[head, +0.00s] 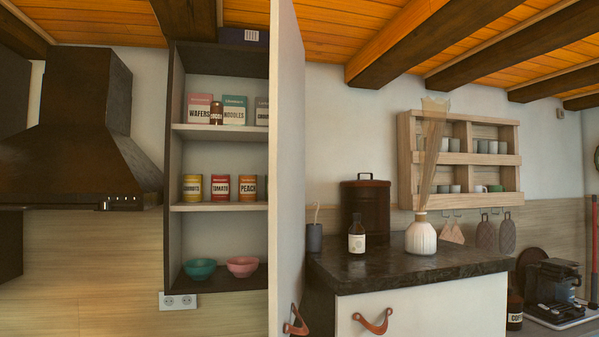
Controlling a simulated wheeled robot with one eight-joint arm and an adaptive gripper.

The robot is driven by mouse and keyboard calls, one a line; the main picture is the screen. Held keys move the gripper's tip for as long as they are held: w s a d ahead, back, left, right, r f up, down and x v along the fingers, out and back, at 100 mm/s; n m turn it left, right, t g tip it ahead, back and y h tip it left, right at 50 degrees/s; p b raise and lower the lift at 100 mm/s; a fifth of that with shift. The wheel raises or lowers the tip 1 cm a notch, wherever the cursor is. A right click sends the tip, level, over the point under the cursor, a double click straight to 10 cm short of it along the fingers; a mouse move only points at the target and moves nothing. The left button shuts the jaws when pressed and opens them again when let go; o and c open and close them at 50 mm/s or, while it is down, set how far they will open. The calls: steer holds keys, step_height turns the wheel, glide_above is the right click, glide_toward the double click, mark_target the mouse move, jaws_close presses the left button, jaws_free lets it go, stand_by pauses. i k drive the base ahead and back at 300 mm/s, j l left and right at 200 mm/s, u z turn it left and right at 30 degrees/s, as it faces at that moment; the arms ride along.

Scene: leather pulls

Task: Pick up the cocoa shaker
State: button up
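A small brown shaker (216,113) stands upright on the top shelf of the open wall cabinet, in the head view. It looks like the cocoa shaker, but its label is too small to read surely. It stands in front of and between the pink wafers box (199,108) and the green noodles box (235,110). My gripper is not in view.
The open white cabinet door (287,170) stands just right of the shelves. Cans line the middle shelf (226,206); two bowls (243,266) sit at the bottom. A dark range hood (85,135) is left. The counter (400,265) holds a bottle (356,238) and vase (420,237).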

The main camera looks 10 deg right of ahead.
mark_target(216, 107)
steer(key=i+j+z, duration=0.1)
steer(key=j, duration=0.25)
steer(key=i+j, duration=0.3)
steer(key=i+j+z, duration=0.15)
steer(key=j, duration=0.2)
steer(key=i+j+z, duration=0.1)
steer(key=j, duration=0.25)
steer(key=i+j, duration=0.25)
steer(key=j, duration=0.15)
steer(key=i+j+z, duration=0.15)
steer(key=j, duration=0.2)
steer(key=i+j+z, duration=0.1)
steer(key=j, duration=0.3)
steer(key=i, duration=0.05)
